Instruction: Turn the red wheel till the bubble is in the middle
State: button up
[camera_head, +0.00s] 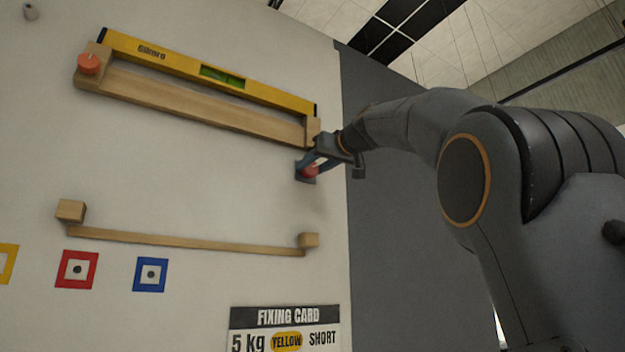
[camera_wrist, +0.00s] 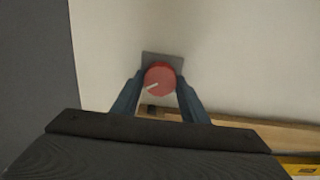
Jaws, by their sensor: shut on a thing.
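The red wheel (camera_head: 309,171) is on a dark plate on the wall, below the right end of the spirit level. It also shows in the wrist view (camera_wrist: 159,79), with a pale mark pointing to the lower left. My gripper (camera_head: 312,165) is shut on the wheel, one finger on each side (camera_wrist: 158,87). The yellow spirit level (camera_head: 170,62) lies on a wooden rail (camera_head: 190,102). Its green vial (camera_head: 222,77) shows near the middle, but the bubble is too small to place. In the head view the level slopes down to the right.
An orange knob (camera_head: 88,64) sits at the rail's left end. Below is a thin wooden shelf (camera_head: 180,239) with end blocks. Red (camera_head: 77,269) and blue (camera_head: 150,274) square markers and a fixing card (camera_head: 285,328) are lower on the wall.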

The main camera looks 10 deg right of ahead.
jog(key=n+b, duration=0.3)
jog(key=n, duration=0.2)
jog(key=shift+f+n, duration=0.1)
jog(key=shift+n, duration=0.2)
jog(key=n+b, duration=0.1)
jog(key=n, duration=0.4)
jog(key=shift+b, duration=0.3)
jog(key=o, duration=1.1)
jog(key=shift+c, duration=0.2)
jog(key=shift+s, duration=0.15)
jog(key=b+v, duration=0.3)
jog(key=v, duration=0.4)
jog(key=shift+s, duration=0.3)
